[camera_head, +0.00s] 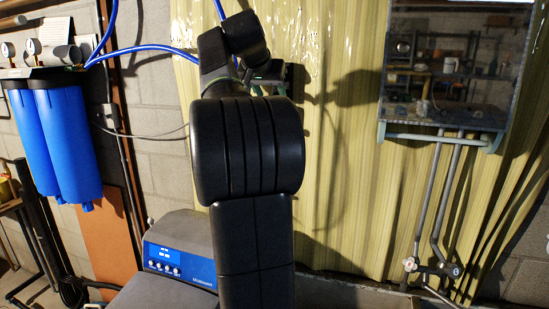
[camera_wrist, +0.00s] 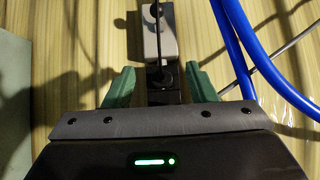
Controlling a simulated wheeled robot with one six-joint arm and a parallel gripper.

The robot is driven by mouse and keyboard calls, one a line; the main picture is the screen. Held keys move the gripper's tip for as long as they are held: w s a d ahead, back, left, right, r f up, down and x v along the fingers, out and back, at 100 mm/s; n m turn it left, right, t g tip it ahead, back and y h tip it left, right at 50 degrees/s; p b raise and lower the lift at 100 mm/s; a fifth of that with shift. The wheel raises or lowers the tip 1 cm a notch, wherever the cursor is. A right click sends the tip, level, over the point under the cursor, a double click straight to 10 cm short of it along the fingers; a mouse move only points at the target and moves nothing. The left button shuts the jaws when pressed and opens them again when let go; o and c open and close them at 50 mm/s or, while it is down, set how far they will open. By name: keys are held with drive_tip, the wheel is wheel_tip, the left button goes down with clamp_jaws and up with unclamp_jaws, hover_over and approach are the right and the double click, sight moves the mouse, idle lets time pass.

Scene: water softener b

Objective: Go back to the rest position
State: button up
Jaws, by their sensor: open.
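My gripper (camera_wrist: 160,88) is open in the wrist view, its two green fingers spread apart. A grey power strip (camera_wrist: 152,42) on the ribbed yellow wall shows beyond and between the fingers. A black plug (camera_wrist: 163,75) with a cord sits in the strip, in the gap between the fingers. I cannot tell whether either finger touches it. In the head view my black arm stands raised in the middle and hides most of my gripper; a little of its green part shows beside the arm near the wall.
Blue hoses (camera_wrist: 245,60) run close to the right finger. The head view shows blue filter housings (camera_head: 62,140) at left and a softener with a blue control panel (camera_head: 178,262) below. At right are a mirror-like panel (camera_head: 455,65) and grey pipes with valves (camera_head: 440,215).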

drive_tip(key=w+a+f+n+y, duration=0.1)
drive_tip(key=w+a+f, duration=0.1)
drive_tip(key=f, duration=0.7)
drive_tip(key=shift+w+a+f+n, duration=0.15)
drive_tip(key=shift+w+a+n, duration=0.25)
drive_tip(key=shift+w, duration=0.45)
